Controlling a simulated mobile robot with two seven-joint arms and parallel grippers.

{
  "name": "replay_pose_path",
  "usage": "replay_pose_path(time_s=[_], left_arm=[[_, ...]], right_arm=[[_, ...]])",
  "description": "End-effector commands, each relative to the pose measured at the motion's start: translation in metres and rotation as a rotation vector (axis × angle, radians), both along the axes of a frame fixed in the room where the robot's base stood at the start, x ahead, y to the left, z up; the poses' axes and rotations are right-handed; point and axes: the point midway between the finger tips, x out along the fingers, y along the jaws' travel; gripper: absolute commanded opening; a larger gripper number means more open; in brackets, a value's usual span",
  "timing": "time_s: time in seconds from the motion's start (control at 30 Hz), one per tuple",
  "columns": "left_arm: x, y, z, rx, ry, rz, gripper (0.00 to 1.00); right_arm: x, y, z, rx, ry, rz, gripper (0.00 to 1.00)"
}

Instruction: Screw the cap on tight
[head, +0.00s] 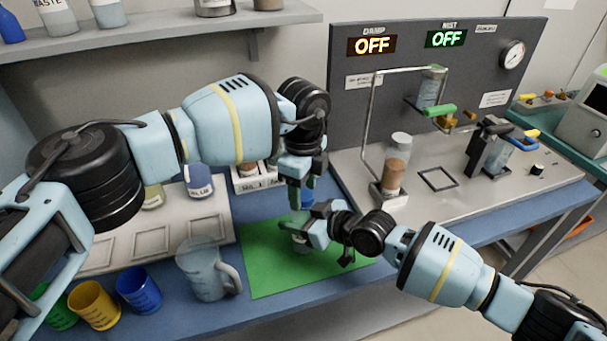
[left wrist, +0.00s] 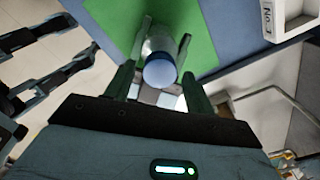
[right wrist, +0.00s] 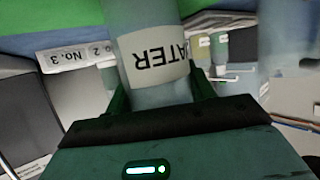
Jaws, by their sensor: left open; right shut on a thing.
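A clear bottle stands upright over the green mat (head: 260,262), largely hidden by my grippers in the head view. In the right wrist view its white label (right wrist: 153,58) ends in "ATER". My right gripper (right wrist: 160,88) is shut on the bottle's body from the side. A blue cap (left wrist: 160,72) sits at the bottle's top; it also shows in the head view (head: 307,197). My left gripper (left wrist: 158,82) points down from above, open, with one finger on either side of the cap. I cannot tell how far the cap is threaded.
A clear jug (head: 205,268) stands left of the mat, beside blue (head: 138,288) and yellow (head: 93,303) cups. A pale tray (head: 135,238) lies behind them. The metal rig (head: 450,185) with OFF displays stands at the right.

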Motion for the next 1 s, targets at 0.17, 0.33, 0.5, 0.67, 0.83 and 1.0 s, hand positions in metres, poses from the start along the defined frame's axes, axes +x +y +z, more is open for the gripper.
replay_pose_path(time_s=[0.17, 0.33, 0.5, 0.67, 0.83, 1.0], left_arm=[[-0.0001, -0.0002, -0.007, 0.0, 0.0, 0.0, 0.54], [-0.0001, -0.0003, -0.0074, 0.0, 0.0, 0.0, 0.54], [-0.0002, -0.0002, -0.0073, 0.0, 0.0, -0.001, 0.44], [-0.0002, -0.0002, -0.0071, 0.0, 0.0, -0.001, 0.23], [-0.0002, -0.0002, -0.0071, 0.0, 0.0, -0.001, 0.05], [-0.0003, -0.0003, -0.0071, -0.001, 0.0, -0.001, 0.03]], right_arm=[[-0.0005, 0.0003, -0.0007, 0.0, 0.002, 0.001, 0.0], [-0.0005, 0.0003, -0.0007, 0.0, 0.002, 0.001, 0.0], [-0.0005, 0.0002, -0.0008, 0.0, 0.002, 0.001, 0.0], [-0.0005, 0.0002, -0.0007, 0.0, 0.002, 0.001, 0.0], [-0.0005, 0.0002, -0.0008, 0.0, 0.002, 0.001, 0.0], [-0.0005, 0.0002, -0.0008, 0.0, 0.002, 0.001, 0.0]])
